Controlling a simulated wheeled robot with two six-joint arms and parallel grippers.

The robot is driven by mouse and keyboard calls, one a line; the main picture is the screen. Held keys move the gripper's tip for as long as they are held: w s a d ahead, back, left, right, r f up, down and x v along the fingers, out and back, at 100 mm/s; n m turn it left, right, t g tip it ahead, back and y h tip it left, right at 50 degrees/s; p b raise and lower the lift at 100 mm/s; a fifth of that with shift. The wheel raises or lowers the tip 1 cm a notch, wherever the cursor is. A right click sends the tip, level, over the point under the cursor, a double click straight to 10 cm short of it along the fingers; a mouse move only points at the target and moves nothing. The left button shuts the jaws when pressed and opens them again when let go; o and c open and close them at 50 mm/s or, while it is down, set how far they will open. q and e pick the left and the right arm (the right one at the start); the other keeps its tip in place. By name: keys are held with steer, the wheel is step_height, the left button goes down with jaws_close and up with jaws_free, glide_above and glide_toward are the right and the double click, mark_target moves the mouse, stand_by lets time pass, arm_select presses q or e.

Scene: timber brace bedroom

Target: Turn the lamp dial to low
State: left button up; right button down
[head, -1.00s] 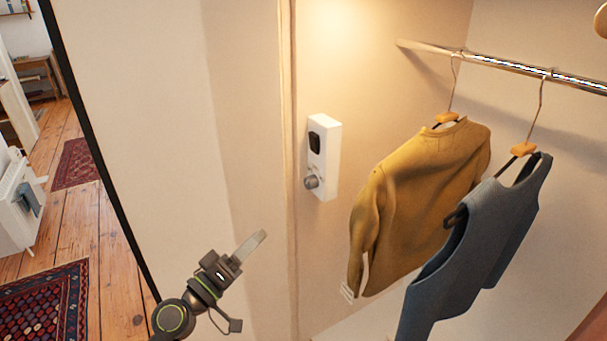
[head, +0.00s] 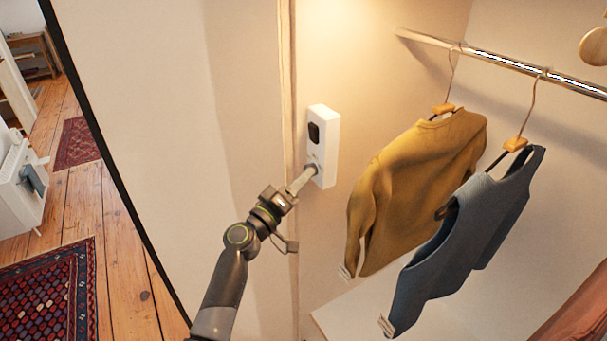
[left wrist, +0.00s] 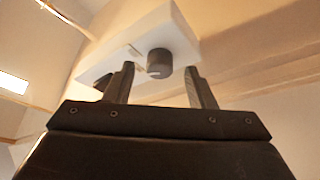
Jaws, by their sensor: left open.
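The lamp dial is a dark round knob (left wrist: 159,63) on the lower part of a white wall box (head: 329,150). The box also shows in the left wrist view (left wrist: 180,38), and has a black switch (head: 314,132) on its upper part. My left gripper (head: 308,176) is at the dial, and its fingertips hide most of the dial in the head view. In the left wrist view its two fingers (left wrist: 160,86) are open, one on each side of the knob, with gaps visible. I cannot tell how deep the knob sits between them. My right gripper is not in view.
A mustard sweater (head: 415,185) and a blue vest (head: 465,225) hang from a metal rail (head: 490,63) to the right of the box. A wall edge (head: 287,120) runs upright just left of the box. A patterned rug (head: 50,295) lies on the floor at left.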

arm_select(q)
steer(key=shift+w+d+r, duration=0.2)
steer(key=shift+w+d, duration=0.2)
steer(key=shift+w, duration=0.2)
steer(key=c, duration=1)
steer(key=shift+o, duration=0.2)
steer(key=n+g+y+p, duration=0.1)
steer(key=n+p, duration=0.2)
steer(key=p, duration=0.1)
steer(key=n+g+y+p, duration=0.1)
steer(key=n+p, duration=0.3)
steer(key=r+n+g+y+p, duration=0.1)
steer(key=n+p, duration=0.2)
steer(key=p, duration=0.1)
steer(key=n+g, duration=0.1)
steer(key=n, duration=0.2)
steer(key=n+g, duration=0.1)
steer(key=n, duration=0.1)
steer(key=shift+a+r+g, duration=0.1)
steer(key=shift+r+g, duration=0.15)
steer(key=shift+g, duration=0.05)
